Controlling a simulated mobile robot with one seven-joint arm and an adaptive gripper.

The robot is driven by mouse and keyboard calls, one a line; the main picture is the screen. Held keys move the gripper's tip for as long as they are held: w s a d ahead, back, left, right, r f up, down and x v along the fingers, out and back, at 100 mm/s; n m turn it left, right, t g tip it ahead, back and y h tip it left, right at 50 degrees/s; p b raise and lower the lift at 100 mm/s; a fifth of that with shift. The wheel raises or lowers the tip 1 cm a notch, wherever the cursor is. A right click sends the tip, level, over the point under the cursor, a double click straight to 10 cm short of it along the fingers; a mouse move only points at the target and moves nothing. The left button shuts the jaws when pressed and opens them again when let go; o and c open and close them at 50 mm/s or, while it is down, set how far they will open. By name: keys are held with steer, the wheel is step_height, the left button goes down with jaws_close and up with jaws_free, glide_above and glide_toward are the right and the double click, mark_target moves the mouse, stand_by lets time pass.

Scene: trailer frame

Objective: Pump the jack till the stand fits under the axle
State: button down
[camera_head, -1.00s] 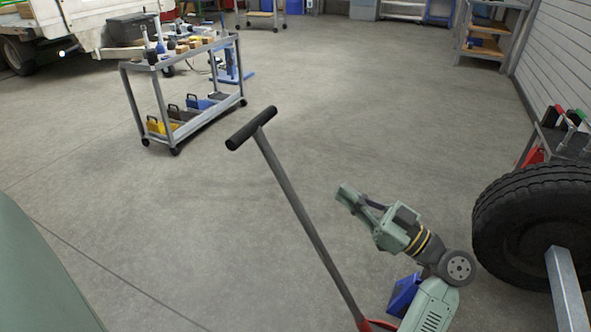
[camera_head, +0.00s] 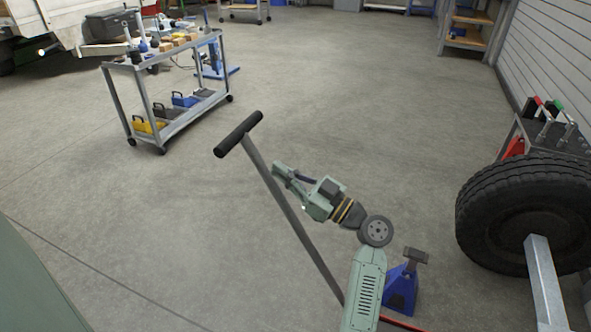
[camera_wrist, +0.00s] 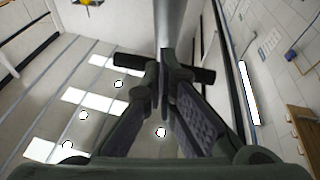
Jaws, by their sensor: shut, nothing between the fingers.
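The jack's grey handle (camera_head: 292,219) leans up to a black T-bar grip (camera_head: 239,134). Only a strip of the red jack body (camera_head: 400,323) shows at the bottom edge. The blue stand (camera_head: 402,287) with a dark top is on the floor, partly behind my arm. The grey axle beam (camera_head: 545,285) runs from the wheel (camera_head: 520,210), apart from the stand. My gripper (camera_head: 279,170) is shut and empty, its tips at the handle shaft in the picture. In the wrist view, the shut fingertips (camera_wrist: 165,78) overlap the shaft (camera_wrist: 170,25) near the T-bar; contact is unclear.
A tool cart (camera_head: 185,120) with cases and tools stands at the back left. A dark tool rack (camera_head: 550,135) stands behind the wheel at the right, by the white wall. The floor between the cart and the handle is clear.

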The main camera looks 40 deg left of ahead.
steer(key=shift+a+f, duration=0.2)
